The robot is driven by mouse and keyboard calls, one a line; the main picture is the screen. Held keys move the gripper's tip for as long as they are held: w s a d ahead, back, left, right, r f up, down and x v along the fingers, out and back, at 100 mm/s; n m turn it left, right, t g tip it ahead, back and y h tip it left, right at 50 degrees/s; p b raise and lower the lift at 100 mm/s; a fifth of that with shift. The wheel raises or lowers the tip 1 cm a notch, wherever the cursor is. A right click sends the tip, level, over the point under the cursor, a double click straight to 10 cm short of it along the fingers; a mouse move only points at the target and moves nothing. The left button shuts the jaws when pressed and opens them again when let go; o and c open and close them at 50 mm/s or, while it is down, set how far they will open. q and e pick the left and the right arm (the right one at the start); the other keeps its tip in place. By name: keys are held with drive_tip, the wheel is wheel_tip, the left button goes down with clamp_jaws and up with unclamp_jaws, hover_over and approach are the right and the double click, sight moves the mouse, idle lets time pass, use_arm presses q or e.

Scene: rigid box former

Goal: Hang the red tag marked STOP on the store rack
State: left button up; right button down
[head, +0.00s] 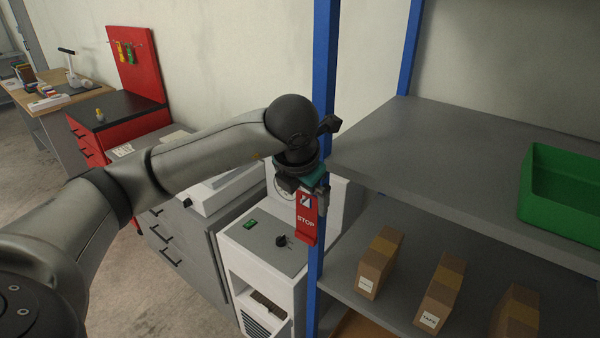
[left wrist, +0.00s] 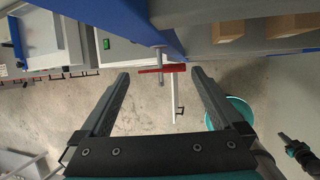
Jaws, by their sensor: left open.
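The red tag (head: 306,224) marked STOP hangs upright in front of the blue post of the store rack (head: 325,60) in the head view. In the left wrist view the tag (left wrist: 150,69) shows edge-on, at a grey peg (left wrist: 158,57) that sticks out from the blue post. My left gripper (head: 307,190) is open, just above the tag's lettering at its top end. In the left wrist view its fingers (left wrist: 158,73) stand apart on either side of the tag, with gaps to both. The tag's top is partly hidden in the head view.
The rack's upper shelf (head: 430,160) holds a green bin (head: 560,205); several brown cartons (head: 378,264) stand on the lower shelf. A white machine (head: 262,245) stands left of the post. A teal bucket (left wrist: 240,108) is on the floor.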

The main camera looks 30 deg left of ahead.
use_arm(q)
drive_tip(key=v, duration=1)
drive_tip(key=shift+r, duration=0.4)
